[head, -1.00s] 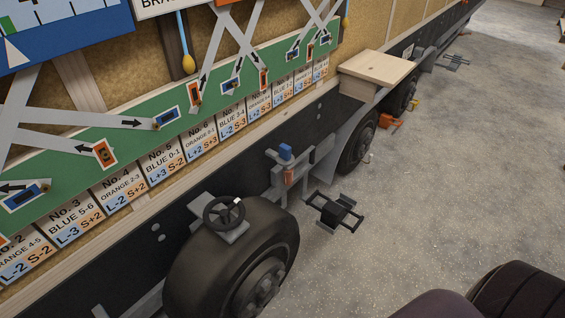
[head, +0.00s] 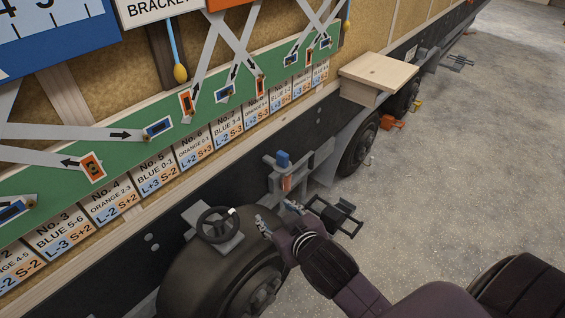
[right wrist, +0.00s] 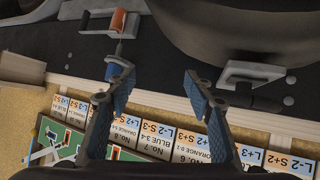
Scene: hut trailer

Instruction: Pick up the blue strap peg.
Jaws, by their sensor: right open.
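The blue strap peg (head: 283,159) stands upright on a grey bracket on the trailer's side, above an orange peg (head: 287,183). In the right wrist view, the blue peg (right wrist: 117,66) is seen upside down, close to the left finger's tip, outside the gap between the fingers as seen. My right gripper (head: 277,215) is open and empty, below and nearer than the peg in the head view. In the right wrist view, the open fingers (right wrist: 158,84) have nothing between them. My left gripper is not in view.
A black tyre (head: 228,262) and a handwheel (head: 217,224) are beside my right gripper. A wooden step (head: 378,75) juts out farther along. The concrete floor (head: 470,150) at right is clear.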

